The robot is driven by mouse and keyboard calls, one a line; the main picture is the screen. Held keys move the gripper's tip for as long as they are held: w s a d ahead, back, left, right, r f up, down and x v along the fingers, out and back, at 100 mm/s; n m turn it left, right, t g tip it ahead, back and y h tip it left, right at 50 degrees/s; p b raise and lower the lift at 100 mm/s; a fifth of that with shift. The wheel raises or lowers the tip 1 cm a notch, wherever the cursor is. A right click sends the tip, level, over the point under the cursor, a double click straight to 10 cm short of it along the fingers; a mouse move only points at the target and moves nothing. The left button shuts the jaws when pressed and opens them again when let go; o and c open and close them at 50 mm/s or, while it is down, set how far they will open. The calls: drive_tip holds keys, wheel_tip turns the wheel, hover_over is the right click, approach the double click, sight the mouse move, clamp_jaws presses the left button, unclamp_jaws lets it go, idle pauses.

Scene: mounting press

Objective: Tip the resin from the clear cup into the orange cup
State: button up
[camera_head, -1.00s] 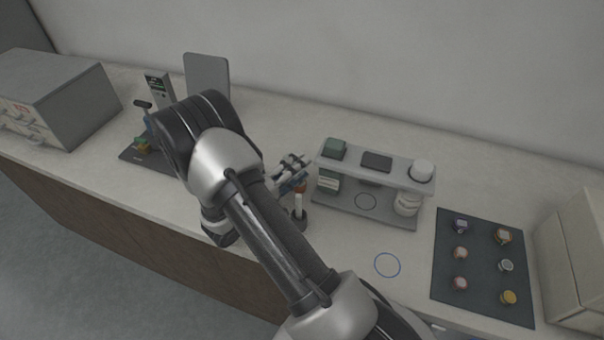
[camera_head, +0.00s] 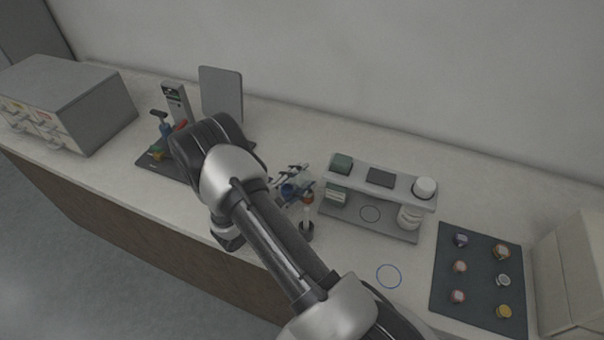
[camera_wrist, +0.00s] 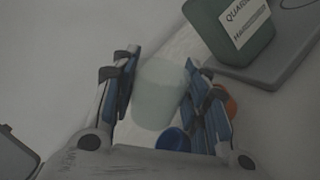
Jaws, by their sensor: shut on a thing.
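The clear cup (camera_wrist: 158,95) is a pale translucent cup between the blue-padded fingers of my gripper (camera_wrist: 160,92) in the wrist view. My gripper is shut on it. The gripper (camera_head: 293,185) also shows in the head view, above the counter left of the grey shelf stand. A round orange thing (camera_wrist: 227,99) shows partly behind the right finger; I cannot tell if it is the orange cup. A round blue thing (camera_wrist: 172,140) lies below the clear cup in the picture. Resin inside the clear cup cannot be made out.
The grey shelf stand (camera_head: 372,217) carries a green bottle (camera_head: 341,164) and white containers. A dark mat (camera_head: 447,288) with several small mounts lies right. A press with its grey panel (camera_head: 221,95) stands left.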

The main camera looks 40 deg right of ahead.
wheel_tip(320, 180, up, 2)
drive_tip(key=n+p, duration=0.2)
drive_tip(key=n, duration=0.4)
drive_tip(key=shift+w, duration=0.15)
drive_tip(key=n+p, duration=0.1)
drive_tip(key=r+n, duration=0.1)
drive_tip(key=n, duration=0.1)
drive_tip(key=n+p, duration=0.1)
drive_tip(key=n, duration=0.1)
drive_tip(key=shift+r+p, duration=0.25)
drive_tip(key=shift+p, duration=0.05)
drive_tip(key=a+r+n+t+y, duration=0.1)
drive_tip(key=a+r+n+t, duration=0.2)
drive_tip(key=a, duration=0.8)
drive_tip(key=a+r+n+t+y, duration=0.2)
drive_tip(key=a+r+t, duration=0.3)
drive_tip(key=a, duration=0.6)
drive_tip(key=shift+w+a+r+n+y, duration=0.3)
drive_tip(key=shift+r+n, duration=0.1)
drive_tip(key=shift+n, duration=0.2)
